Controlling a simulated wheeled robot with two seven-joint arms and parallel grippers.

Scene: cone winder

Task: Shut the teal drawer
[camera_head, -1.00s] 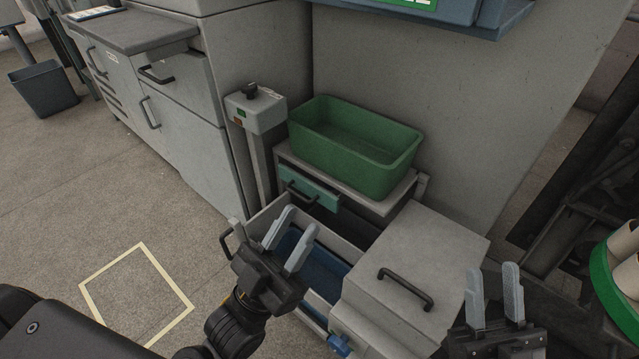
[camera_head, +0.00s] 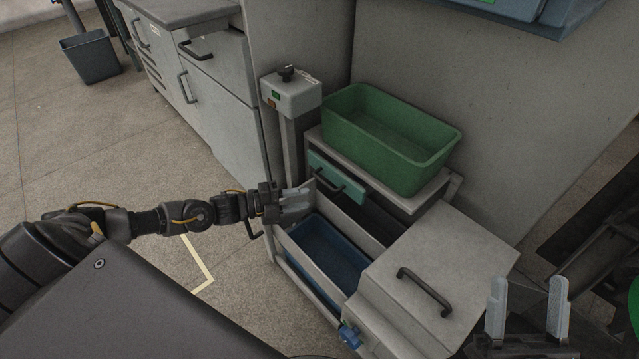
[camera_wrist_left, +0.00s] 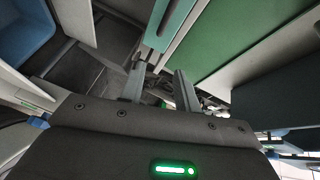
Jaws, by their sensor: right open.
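The teal drawer (camera_head: 350,185) sits in the small grey unit below the green bin. Its front, with a dark bar handle (camera_head: 328,181), appears to stand out a little from the unit. In the left wrist view a teal panel edge (camera_wrist_left: 178,18) shows near the top, beyond the fingers. My left gripper (camera_head: 308,193) is just left of and below the teal front, fingers towards it; its two fingers are apart with nothing held between them. I cannot tell whether it touches the drawer. My right gripper (camera_head: 529,285) is open and empty at the lower right.
The green bin (camera_head: 390,135) stands on top of the unit. A pulled-out grey lower drawer holds a blue tray (camera_head: 325,255) below my left gripper. A grey box with a black handle (camera_head: 425,290) is to the right. A control post (camera_head: 290,95) stands close on the left.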

